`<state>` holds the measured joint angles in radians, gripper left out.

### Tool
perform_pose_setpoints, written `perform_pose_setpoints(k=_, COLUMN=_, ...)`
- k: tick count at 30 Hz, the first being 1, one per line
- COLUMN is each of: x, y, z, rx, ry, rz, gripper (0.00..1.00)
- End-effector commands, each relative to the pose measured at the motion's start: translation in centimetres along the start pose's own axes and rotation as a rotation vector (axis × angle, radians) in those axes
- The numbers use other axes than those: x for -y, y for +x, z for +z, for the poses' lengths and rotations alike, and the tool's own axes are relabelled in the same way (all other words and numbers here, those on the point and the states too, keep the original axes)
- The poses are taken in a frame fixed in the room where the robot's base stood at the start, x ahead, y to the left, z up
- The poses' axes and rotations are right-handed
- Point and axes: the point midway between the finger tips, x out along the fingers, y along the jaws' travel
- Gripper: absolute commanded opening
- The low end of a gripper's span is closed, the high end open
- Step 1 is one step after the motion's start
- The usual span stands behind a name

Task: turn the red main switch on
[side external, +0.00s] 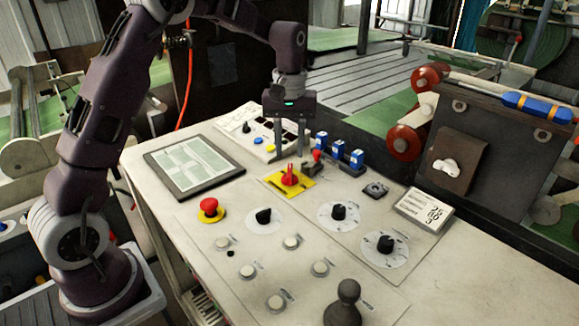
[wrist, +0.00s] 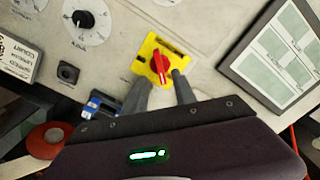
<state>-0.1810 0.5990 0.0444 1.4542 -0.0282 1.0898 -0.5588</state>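The red main switch (side external: 290,177) is a rotary handle on a yellow plate (side external: 305,183) on the pale control panel. In the wrist view the red handle (wrist: 161,66) points roughly up and down the picture, on its yellow plate (wrist: 147,50). My gripper (side external: 291,158) points down just behind the switch in the side view. In the wrist view its two fingers (wrist: 159,78) stand apart, one on each side of the handle's lower end. The gripper is open, and I see no contact with the handle. The height of the fingertips above the plate is hard to tell.
A red mushroom button (side external: 209,207), black dials (side external: 338,212) and a framed screen (side external: 194,167) surround the switch. Blue breaker-like blocks (side external: 338,151) and a red-knobbed lever (side external: 317,156) stand close to the fingers. A black knob (side external: 345,303) rises at the front.

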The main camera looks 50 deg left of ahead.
Motion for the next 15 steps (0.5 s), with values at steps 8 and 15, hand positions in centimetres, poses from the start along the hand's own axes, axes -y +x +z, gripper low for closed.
perform_pose_setpoints(k=8, x=0.1, y=5.0, z=0.1, rx=0.002, ry=0.002, rz=-0.001, gripper=0.33)
perform_pose_setpoints(k=15, x=0.0, y=5.9, z=0.1, rx=-0.001, ry=0.003, rz=0.001, gripper=0.33)
